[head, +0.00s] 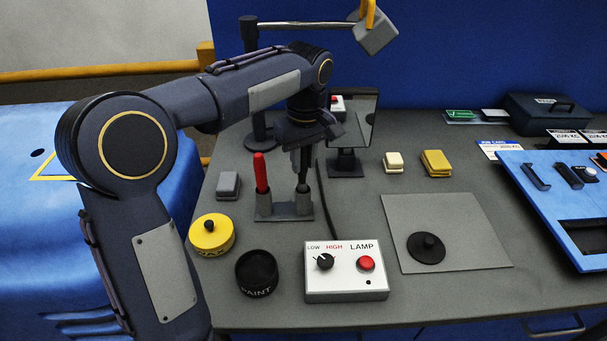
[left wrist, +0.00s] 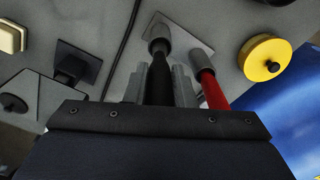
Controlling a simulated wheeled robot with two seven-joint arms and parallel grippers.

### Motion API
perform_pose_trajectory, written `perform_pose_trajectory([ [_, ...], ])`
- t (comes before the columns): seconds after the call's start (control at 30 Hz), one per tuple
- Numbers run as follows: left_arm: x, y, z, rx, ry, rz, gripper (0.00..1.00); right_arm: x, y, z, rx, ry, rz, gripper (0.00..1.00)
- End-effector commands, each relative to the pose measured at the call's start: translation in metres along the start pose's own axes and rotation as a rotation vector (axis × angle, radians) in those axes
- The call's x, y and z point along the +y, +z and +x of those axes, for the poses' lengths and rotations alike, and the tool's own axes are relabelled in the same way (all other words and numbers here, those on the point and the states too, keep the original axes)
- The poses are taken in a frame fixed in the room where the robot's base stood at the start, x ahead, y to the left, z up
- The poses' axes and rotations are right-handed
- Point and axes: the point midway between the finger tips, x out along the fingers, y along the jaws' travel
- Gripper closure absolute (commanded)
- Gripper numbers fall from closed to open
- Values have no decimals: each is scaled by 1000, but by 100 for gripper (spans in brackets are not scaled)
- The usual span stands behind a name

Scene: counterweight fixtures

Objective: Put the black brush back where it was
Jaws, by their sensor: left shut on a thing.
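My left gripper (head: 302,172) points down and is shut on the black brush (head: 303,187), above the grey holder (head: 285,212). In the left wrist view the black brush (left wrist: 159,78) runs between the grey fingers (left wrist: 160,88). Its far end meets a round grey socket on the holder plate (left wrist: 186,40); I cannot tell how deep it sits. The red brush (head: 261,173) stands upright at the holder's left end. In the left wrist view it (left wrist: 214,92) is just right of the fingers. My right gripper is not in view.
In front are a lamp control box (head: 346,285), a black paint pot (head: 257,272) and a yellow tin (head: 211,235). A grey block (head: 228,185) is to the left. A dark stand (head: 345,163) is close behind right. A grey mat (head: 447,214) bears a black knobbed disc.

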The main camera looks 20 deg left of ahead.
Motion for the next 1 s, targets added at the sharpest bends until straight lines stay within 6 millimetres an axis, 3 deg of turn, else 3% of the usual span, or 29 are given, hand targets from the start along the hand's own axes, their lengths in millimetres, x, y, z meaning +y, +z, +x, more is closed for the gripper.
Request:
perform_pose_trajectory([
  [0.2,-1,1,30,1,-2,0,100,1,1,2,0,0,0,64],
  [0.47,0,1,37,2,0,-1,100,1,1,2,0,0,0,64],
  [0.5,0,1,37,2,0,-1,76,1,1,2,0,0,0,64],
  [0.67,0,1,36,2,0,0,56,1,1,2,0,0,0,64],
  [1.0,0,1,32,2,1,0,56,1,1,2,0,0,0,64],
])
